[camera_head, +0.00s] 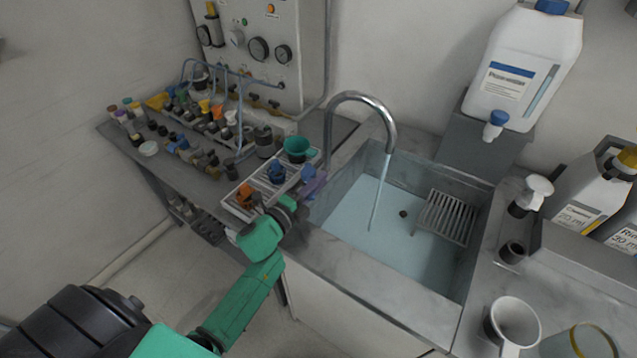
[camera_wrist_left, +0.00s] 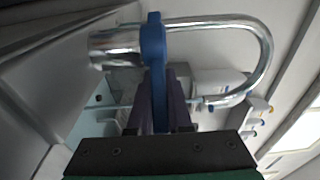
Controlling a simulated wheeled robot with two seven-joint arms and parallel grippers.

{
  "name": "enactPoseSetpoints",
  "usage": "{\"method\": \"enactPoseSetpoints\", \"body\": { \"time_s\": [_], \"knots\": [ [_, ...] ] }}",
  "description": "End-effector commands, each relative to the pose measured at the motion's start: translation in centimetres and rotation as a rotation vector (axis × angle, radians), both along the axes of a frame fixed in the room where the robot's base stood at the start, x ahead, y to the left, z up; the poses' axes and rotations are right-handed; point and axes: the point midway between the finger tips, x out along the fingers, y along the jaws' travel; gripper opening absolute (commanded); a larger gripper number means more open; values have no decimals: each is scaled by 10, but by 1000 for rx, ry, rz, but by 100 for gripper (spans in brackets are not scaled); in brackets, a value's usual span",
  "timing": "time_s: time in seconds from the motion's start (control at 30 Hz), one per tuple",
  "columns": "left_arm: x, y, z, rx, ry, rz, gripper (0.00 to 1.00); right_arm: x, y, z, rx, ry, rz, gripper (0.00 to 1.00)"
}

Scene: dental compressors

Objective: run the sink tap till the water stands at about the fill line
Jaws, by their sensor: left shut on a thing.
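The curved chrome tap (camera_head: 362,97) stands at the sink's back left. A thin stream of water (camera_head: 378,198) runs from its spout into the sink (camera_head: 392,310). Pale blue water (camera_head: 350,215) covers the sink floor, and the dark drain shows through it. I cannot make out a fill line. My left gripper (camera_head: 314,186) is at the sink's left rim, shut on the blue tap lever (camera_head: 308,172). In the left wrist view the blue lever (camera_wrist_left: 153,60) stands between the dark purple fingers, with the chrome tap (camera_wrist_left: 225,25) behind. My right gripper is not in view.
A metal rack (camera_head: 447,216) sits in the sink's right side. A tray (camera_head: 240,210) with coloured cups and a crowded bench lie left of the sink. A white water container (camera_head: 525,60) stands behind it. Bottles and a white mug (camera_head: 513,322) occupy the right counter.

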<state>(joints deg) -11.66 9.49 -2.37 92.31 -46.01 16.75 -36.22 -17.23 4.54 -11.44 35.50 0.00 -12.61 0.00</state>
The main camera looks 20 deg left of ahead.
Motion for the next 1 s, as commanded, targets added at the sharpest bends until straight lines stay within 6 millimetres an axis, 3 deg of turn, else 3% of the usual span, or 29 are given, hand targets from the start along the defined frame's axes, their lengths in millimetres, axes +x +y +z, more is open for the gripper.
{"method": "enactPoseSetpoints", "body": {
  "time_s": [0.63, 1.0],
  "knots": [
    [-1, 1, -2, 1, 5, -15, 0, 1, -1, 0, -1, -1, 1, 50],
    [-7, 6, -4, 8, 5, -198, 0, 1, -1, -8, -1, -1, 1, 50]
  ]
}}
